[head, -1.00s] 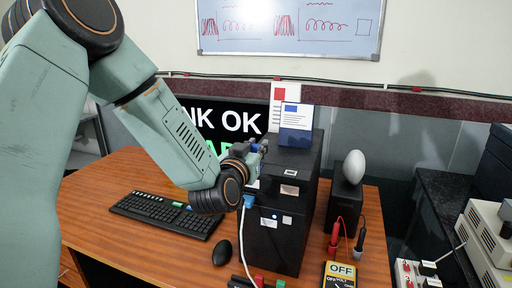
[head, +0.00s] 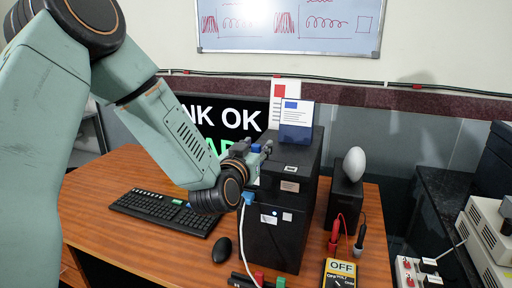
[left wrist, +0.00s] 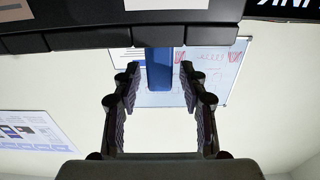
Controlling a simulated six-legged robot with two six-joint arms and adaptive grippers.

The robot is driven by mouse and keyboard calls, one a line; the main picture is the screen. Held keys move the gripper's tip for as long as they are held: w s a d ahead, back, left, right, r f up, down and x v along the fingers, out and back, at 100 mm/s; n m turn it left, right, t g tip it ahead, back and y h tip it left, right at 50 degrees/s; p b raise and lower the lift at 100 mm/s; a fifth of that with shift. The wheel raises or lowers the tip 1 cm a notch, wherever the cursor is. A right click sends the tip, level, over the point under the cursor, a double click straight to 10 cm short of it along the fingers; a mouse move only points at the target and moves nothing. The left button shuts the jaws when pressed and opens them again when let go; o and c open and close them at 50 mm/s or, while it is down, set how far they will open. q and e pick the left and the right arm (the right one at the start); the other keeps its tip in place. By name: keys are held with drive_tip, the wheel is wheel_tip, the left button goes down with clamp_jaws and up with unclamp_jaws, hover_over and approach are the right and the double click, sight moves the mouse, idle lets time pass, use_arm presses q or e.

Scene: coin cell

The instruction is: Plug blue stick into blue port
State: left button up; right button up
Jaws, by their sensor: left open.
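A small blue block, which looks like the blue stick (head: 256,148), shows at my left gripper (head: 254,147), beside the upper part of the black tower (head: 291,168). In the left wrist view the blue stick (left wrist: 159,70) is between the two fingers of my left gripper (left wrist: 159,85), with a gap on both sides. The gripper is open. A blue plug (head: 249,198) on a white cable is at the tower's side lower down. I cannot make out the blue port. My right gripper is not in view.
A blue and white card (head: 296,120) stands on the tower. A keyboard (head: 165,212) and mouse (head: 222,250) lie on the wooden desk. A yellow meter (head: 340,272) and a black box (head: 344,198) with a white egg-shaped object (head: 354,164) are on the right.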

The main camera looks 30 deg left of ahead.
use_arm(q)
drive_tip(key=shift+s, duration=0.1)
drive_tip(key=v, duration=0.7)
drive_tip(key=shift+s, duration=0.15)
idle(0.5)
